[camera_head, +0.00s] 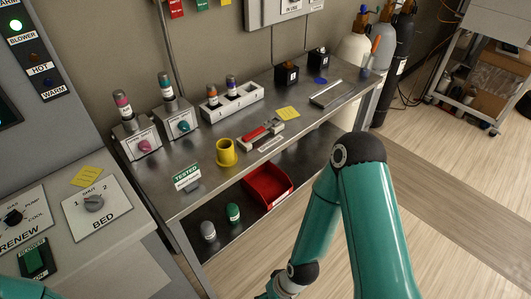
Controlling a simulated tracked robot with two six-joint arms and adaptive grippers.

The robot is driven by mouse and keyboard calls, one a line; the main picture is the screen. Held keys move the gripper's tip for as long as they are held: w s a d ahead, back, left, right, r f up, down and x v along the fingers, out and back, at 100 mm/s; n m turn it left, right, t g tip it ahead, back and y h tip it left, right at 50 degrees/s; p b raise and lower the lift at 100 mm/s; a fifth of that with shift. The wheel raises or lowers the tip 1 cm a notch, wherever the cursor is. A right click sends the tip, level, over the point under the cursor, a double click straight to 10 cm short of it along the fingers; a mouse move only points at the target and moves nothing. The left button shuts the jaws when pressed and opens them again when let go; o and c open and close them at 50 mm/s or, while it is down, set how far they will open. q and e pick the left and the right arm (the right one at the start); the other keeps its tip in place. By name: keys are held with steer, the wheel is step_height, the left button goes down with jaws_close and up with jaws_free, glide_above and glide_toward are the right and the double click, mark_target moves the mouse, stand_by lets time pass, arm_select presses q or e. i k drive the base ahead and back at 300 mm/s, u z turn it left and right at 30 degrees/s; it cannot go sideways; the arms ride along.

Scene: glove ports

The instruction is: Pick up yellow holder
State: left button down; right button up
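The yellow holder (226,153) is a small, cup-like piece that stands upright near the front edge of the metal bench (213,188). It is left of the red-handled tool. My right arm is bent in the lower right of the view, with its elbow high and its wrist at the bottom edge. The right gripper is out of view below the frame. Only a small teal piece of my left arm shows in the bottom left corner, and the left gripper is out of view. Nothing touches the holder.
A green "TESTED" sign (187,177) stands left of the holder. A red-handled tool (258,133) lies to its right. Behind are a white rack (232,103) and two knob boxes (143,145) (181,125). A red bin (267,187) sits on the lower shelf.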

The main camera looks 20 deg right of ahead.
mark_target(227, 157)
steer(key=z, duration=0.9)
steer(key=i, duration=0.15)
steer(key=u, duration=2.2)
steer(key=k, duration=1.2)
steer(key=z, duration=1.1)
steer(key=i, duration=1.05)
steer(key=u, duration=0.4)
